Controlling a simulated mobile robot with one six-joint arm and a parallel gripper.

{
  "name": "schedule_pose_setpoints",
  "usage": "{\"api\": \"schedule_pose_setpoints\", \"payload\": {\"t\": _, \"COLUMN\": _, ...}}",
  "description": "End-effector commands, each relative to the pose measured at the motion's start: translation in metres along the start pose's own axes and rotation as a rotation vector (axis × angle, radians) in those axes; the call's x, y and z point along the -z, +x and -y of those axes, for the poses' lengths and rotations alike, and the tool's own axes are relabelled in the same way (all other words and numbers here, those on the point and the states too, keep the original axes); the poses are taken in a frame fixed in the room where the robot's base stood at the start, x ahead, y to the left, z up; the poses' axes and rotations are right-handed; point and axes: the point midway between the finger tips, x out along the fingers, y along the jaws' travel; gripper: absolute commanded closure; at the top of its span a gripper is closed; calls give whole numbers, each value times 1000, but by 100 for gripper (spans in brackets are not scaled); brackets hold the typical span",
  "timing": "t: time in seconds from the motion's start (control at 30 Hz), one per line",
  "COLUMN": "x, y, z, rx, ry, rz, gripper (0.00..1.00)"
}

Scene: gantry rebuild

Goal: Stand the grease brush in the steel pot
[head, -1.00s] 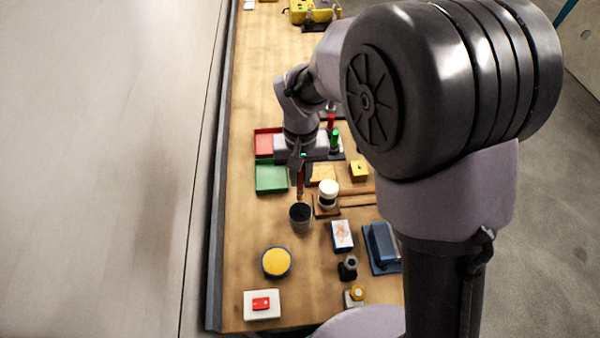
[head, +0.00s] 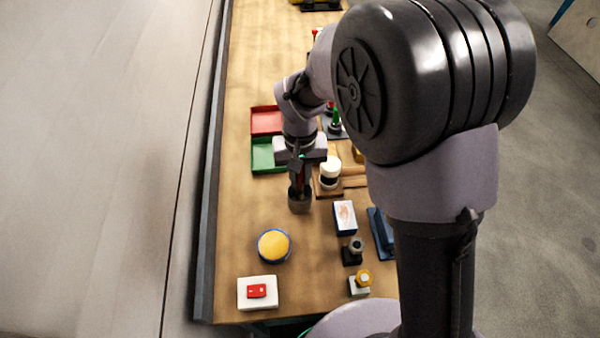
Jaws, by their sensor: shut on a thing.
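The steel pot (head: 300,204) stands on the wooden bench in the middle of the head view. My gripper (head: 299,184) is right over the pot's mouth, pointing down, and is shut on the grease brush (head: 301,172). Only a short dark red-brown part of the brush shows between the fingers. Its lower end is hidden by the gripper and the pot's rim, so I cannot tell how deep it sits or whether it touches the bottom.
A red tray (head: 266,121) and a green tray (head: 262,160) lie behind and left. A white-topped jar (head: 330,170) stands close right of the pot. A yellow round item (head: 274,246), a red-and-white block (head: 258,292) and a box (head: 345,218) are nearer. Bench left of the pot is clear.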

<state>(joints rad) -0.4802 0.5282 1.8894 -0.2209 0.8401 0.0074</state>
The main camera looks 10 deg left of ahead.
Motion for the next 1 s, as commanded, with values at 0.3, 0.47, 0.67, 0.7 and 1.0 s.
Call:
{"api": "schedule_pose_setpoints", "payload": {"t": 0.3, "x": 0, "y": 6, "z": 0, "rx": 0, "ry": 0, "rz": 0, "gripper": 100}}
{"api": "schedule_pose_setpoints", "payload": {"t": 0.47, "x": 0, "y": 6, "z": 0, "rx": 0, "ry": 0, "rz": 0, "gripper": 55}}
{"api": "schedule_pose_setpoints", "payload": {"t": 0.67, "x": 0, "y": 6, "z": 0, "rx": 0, "ry": 0, "rz": 0, "gripper": 55}}
{"api": "schedule_pose_setpoints", "payload": {"t": 0.7, "x": 0, "y": 6, "z": 0, "rx": 0, "ry": 0, "rz": 0, "gripper": 55}}
{"api": "schedule_pose_setpoints", "payload": {"t": 1.0, "x": 1, "y": -35, "z": 0, "rx": 1, "ry": 0, "rz": -3, "gripper": 55}}
